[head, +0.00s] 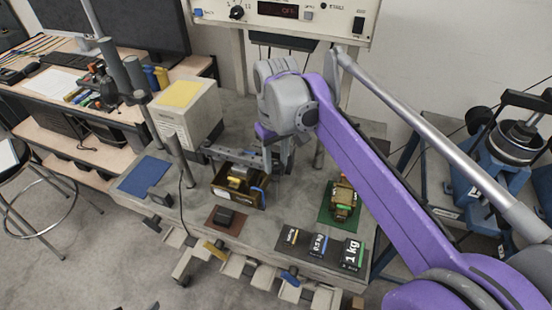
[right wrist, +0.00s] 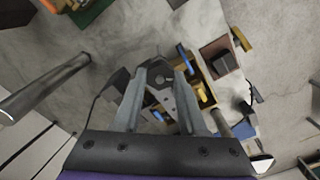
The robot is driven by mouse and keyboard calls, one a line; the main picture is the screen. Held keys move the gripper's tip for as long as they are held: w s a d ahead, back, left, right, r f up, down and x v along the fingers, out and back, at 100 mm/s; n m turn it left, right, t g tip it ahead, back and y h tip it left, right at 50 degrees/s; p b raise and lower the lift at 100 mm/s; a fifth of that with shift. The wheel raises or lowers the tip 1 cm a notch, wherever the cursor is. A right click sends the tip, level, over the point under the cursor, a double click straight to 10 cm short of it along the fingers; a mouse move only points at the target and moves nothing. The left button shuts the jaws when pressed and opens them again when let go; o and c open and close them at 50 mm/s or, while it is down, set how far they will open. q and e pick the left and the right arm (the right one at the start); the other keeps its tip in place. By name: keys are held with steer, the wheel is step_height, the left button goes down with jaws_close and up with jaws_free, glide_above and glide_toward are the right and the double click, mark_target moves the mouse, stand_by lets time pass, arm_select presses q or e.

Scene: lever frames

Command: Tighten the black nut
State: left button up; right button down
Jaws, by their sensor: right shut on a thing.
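My right gripper (head: 278,160) is over the workbench, above and beside an open brown box (head: 222,193). In the right wrist view its two fingers (right wrist: 160,80) close around a grey metal piece (right wrist: 161,98) with holes in it, which looks like a flat tool or bracket. In the head view a dark grey bar (head: 232,155) reaches left from the fingers. I cannot clearly make out the black nut; it may be hidden by the gripper or too small to tell. My left gripper is not in view.
The box holds yellow and blue items. A dark block sits on a red mat (head: 215,224); a brass-coloured device stands on a green mat (head: 325,217). Labelled weights (head: 318,245) line the front edge. A blue mat (head: 143,176) lies left, before metal posts and a white box (head: 190,115).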

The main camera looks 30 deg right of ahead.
steer(key=shift+m, duration=0.6)
steer(key=shift+c, duration=2.3)
jaws_free()
steer(key=shift+r, duration=0.1)
step_height(320, 180, up, 11)
steer(key=shift+f+p, duration=0.2)
steer(key=shift+p, duration=0.2)
